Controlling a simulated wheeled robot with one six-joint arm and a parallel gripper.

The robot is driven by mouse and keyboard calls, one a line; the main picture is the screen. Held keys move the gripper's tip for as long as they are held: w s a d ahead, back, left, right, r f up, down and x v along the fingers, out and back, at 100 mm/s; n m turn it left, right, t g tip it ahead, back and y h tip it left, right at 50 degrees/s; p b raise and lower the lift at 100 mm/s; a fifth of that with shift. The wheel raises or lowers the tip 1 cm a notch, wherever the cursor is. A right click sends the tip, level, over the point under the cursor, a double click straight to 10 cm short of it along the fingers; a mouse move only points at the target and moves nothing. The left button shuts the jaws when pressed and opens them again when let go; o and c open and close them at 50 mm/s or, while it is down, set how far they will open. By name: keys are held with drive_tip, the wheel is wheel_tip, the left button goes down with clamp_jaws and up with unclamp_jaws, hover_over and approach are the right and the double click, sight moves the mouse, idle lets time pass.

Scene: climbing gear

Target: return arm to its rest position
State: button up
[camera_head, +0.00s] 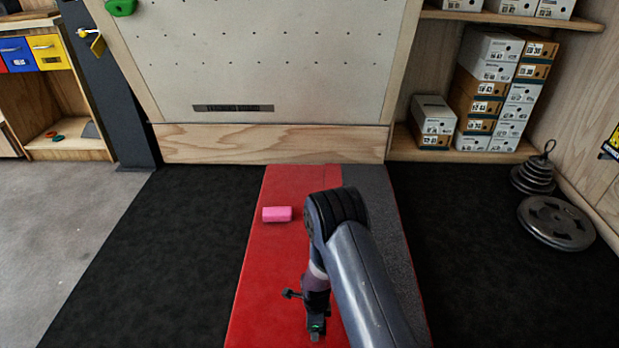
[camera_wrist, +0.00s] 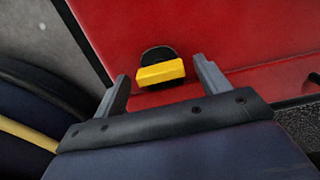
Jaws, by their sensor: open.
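My gripper (camera_wrist: 161,72) is open in the wrist view, its two grey fingers spread apart. In the head view my gripper (camera_head: 316,326) is low over the red mat (camera_head: 247,290), near the bottom of the picture, with my arm bent down to it. A yellow block-like thing (camera_wrist: 161,74) with a dark rounded part behind it shows beyond and between the fingers in the wrist view. The fingers do not appear closed on it. It does not show in the head view, where my arm may hide it.
A climbing board (camera_head: 270,70) stands behind the mat. Shoe boxes (camera_head: 487,95) stack at the back right. Weight plates (camera_head: 555,222) lie on the right. The black floor on the left is clear.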

drive_tip(key=shift+r, duration=0.2)
idle(0.4)
wheel_tip(320, 180, up, 11)
drive_tip(key=p, duration=0.5)
wheel_tip(320, 180, down, 11)
drive_tip(key=b, duration=0.5)
drive_tip(key=n+p, duration=0.1)
drive_tip(key=n, duration=0.3)
drive_tip(key=n+p, duration=0.1)
drive_tip(key=n, duration=0.3)
drive_tip(key=shift+n+p, duration=0.3)
drive_tip(key=n+p, duration=0.2)
drive_tip(key=n, duration=0.2)
drive_tip(key=shift+n, duration=0.3)
drive_tip(key=n+p, duration=0.2)
drive_tip(key=n, duration=0.2)
drive_tip(key=shift+n, duration=0.3)
wheel_tip(320, 180, up, 3)
drive_tip(key=shift+f+p, duration=0.1)
drive_tip(key=shift+p, duration=0.6)
drive_tip(key=shift+r, duration=0.8)
